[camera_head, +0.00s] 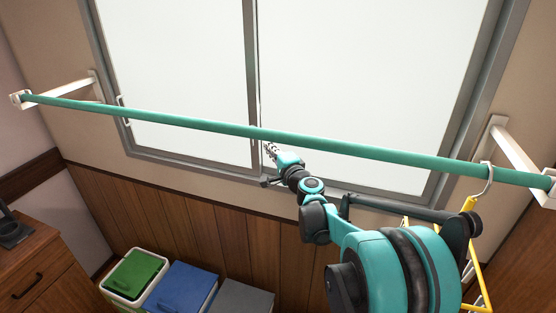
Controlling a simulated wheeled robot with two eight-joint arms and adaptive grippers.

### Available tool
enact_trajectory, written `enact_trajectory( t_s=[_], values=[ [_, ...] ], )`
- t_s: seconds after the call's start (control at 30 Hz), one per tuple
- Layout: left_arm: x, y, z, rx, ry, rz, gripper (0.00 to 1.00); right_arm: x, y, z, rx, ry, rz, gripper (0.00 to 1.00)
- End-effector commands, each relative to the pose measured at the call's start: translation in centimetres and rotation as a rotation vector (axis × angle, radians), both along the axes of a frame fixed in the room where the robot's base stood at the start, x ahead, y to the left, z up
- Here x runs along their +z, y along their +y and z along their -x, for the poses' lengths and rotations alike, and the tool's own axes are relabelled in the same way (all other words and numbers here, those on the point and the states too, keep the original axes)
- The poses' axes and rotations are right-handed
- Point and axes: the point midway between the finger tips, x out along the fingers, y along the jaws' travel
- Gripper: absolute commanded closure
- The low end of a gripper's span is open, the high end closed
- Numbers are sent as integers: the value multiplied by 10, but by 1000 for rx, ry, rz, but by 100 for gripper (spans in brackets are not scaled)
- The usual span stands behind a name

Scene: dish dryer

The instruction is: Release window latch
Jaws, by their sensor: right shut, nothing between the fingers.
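The window (350,75) has a grey frame and pale panes, with an upright middle bar (251,80). I cannot make out the latch; it may be hidden by my arm or the green pole, or be too small to tell. My right gripper (269,148) is shut and empty, just right of the middle bar near the lower part of the window, below the pole. Whether it touches the window I cannot tell. A small white handle (123,110) shows on the window's left edge. My left gripper is not in view.
A green pole (180,122) on white wall brackets (515,150) crosses in front of the window, above my right forearm. A yellow hanger (478,260) hangs at the right. Bins with green (135,272), blue (181,287) and grey lids stand below. A wooden cabinet (30,262) is at left.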

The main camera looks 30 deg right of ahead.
Motion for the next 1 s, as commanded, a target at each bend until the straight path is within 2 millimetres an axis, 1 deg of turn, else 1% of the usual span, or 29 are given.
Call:
enact_trajectory(
  t_s=[0.03, 0.23, 1.0],
  values=[
    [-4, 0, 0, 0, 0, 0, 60, -2, 9, -6, 6, 0, 0, 100],
    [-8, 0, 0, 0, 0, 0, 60, -1, 22, -20, 3, 0, 0, 100],
    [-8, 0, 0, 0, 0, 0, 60, -2, 25, -25, 2, 0, 0, 100]
  ],
)
